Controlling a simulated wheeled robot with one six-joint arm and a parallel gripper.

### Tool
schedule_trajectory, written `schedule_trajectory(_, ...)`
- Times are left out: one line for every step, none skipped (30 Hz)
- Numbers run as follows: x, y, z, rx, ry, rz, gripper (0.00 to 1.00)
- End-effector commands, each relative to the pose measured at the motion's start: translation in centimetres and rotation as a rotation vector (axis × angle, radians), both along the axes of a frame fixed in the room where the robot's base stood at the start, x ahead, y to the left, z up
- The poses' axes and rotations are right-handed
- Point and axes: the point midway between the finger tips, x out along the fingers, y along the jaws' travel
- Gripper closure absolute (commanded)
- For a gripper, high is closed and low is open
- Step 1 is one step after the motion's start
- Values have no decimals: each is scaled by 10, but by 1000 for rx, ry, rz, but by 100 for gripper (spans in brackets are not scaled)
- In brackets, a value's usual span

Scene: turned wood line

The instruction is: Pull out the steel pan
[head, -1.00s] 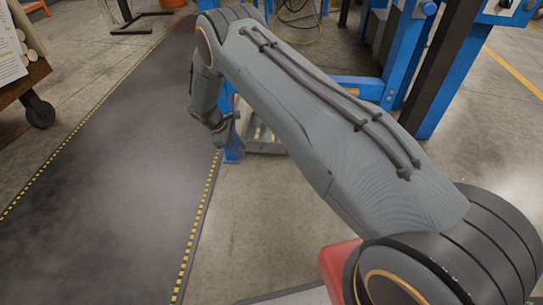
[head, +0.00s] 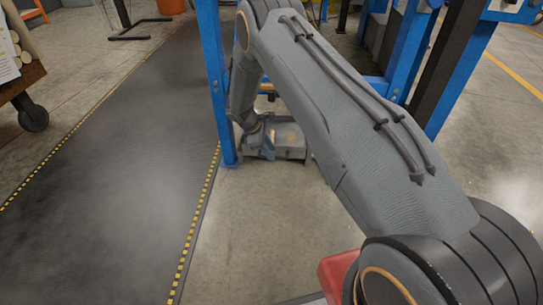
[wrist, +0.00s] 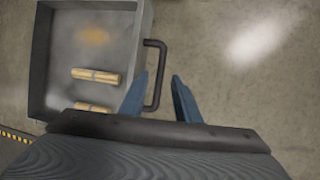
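The steel pan (wrist: 100,30) is a grey, open, shallow metal box in the wrist view, lying at the upper left. My gripper (wrist: 159,78) is open, one blue finger on each side of the handle bar as seen from above. I cannot tell its height over the handle. In the head view the pan (head: 289,140) is on the floor by the blue frame, partly hidden by my arm.
A blue post (head: 216,80) stands close left of my arm. A dark mat (head: 130,165) with yellow-black edging covers the left floor. Bare concrete (head: 250,220) lies free in front of the pan. A wheeled cart (head: 22,85) is at far left.

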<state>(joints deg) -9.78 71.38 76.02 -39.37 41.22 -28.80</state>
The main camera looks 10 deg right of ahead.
Motion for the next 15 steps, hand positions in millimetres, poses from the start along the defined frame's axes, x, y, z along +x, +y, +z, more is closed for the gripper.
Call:
schedule_trajectory(1,-3,-7,0,-1,-1,71)
schedule_trajectory(2,-4,-10,0,-1,-1,71)
schedule_trajectory(2,-6,-13,0,0,-1,71)
schedule_trajectory(2,-7,-14,0,-1,-2,71)
schedule_trajectory(2,-7,-16,0,-1,-2,71)
schedule_trajectory(2,-8,-17,0,-1,-2,71)
schedule_trajectory(2,-8,-17,0,-1,-2,71)
schedule_trajectory(2,-9,-18,0,-1,-2,71)
schedule_trajectory(2,-9,-18,0,-1,-2,71)
schedule_trajectory(2,-9,-18,0,-2,-1,71)
schedule_trajectory(2,-9,-18,0,-2,-1,71)
schedule_trajectory(2,-9,-18,0,-2,-1,71)
schedule_trajectory(2,-9,-18,0,-2,-1,71)
schedule_trajectory(2,-9,-18,0,-2,-1,71)
schedule_trajectory(2,-9,-18,0,-2,-1,71)
